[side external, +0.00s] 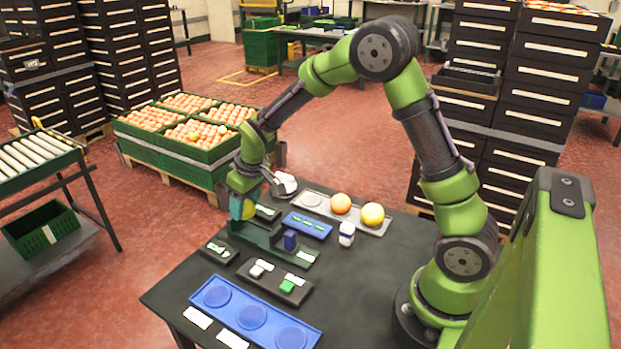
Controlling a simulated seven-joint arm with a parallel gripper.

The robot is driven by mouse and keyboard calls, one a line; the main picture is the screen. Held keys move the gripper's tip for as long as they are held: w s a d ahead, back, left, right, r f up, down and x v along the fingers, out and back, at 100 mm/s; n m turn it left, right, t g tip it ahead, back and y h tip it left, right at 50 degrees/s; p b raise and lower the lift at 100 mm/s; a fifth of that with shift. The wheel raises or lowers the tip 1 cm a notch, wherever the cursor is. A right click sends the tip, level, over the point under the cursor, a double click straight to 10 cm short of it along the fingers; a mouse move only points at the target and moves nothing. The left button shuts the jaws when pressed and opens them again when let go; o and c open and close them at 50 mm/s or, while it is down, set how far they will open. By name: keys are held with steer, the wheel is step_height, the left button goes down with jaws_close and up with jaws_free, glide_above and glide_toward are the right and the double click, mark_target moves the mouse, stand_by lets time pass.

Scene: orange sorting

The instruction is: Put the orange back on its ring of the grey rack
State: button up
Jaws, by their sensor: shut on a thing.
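My gripper (242,208) is at the left back of the dark table, pointing down. It is shut on a yellow-orange fruit (249,210), mostly hidden by the teal fingers. The fruit is above or beside the dark green fixture; I cannot tell whether it touches it. The grey rack (325,213) lies at the back of the table, to the right of my gripper. Its left ring (312,199) is empty. An orange (341,203) sits at its middle and a yellower fruit (373,214) at its right.
A dark green fixture (270,240) with a blue block (290,240) is below my gripper. A small blue tray (306,226) and a white bottle (347,232) stand before the rack. A blue three-ring tray (268,325) lies in front. A white round item (284,184) is behind my gripper.

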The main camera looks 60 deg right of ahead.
steer(key=r, duration=0.1)
steer(key=d+r, duration=0.1)
steer(key=r, duration=0.3)
steer(key=shift+d, duration=0.3)
steer(key=s+d+m+g+h, duration=0.1)
steer(key=s+d+m, duration=0.2)
steer(key=d+m, duration=0.45)
steer(key=s+d+m+g+h, duration=0.15)
steer(key=s+d+m, duration=0.3)
steer(key=d, duration=0.55)
steer(key=shift+m+t, duration=0.3)
steer(key=shift+t, duration=0.15)
steer(key=f, duration=1)
steer(key=shift+w+a, duration=0.15)
steer(key=shift+w, duration=0.25)
steer(key=o, duration=1.1)
steer(key=shift+o, duration=0.2)
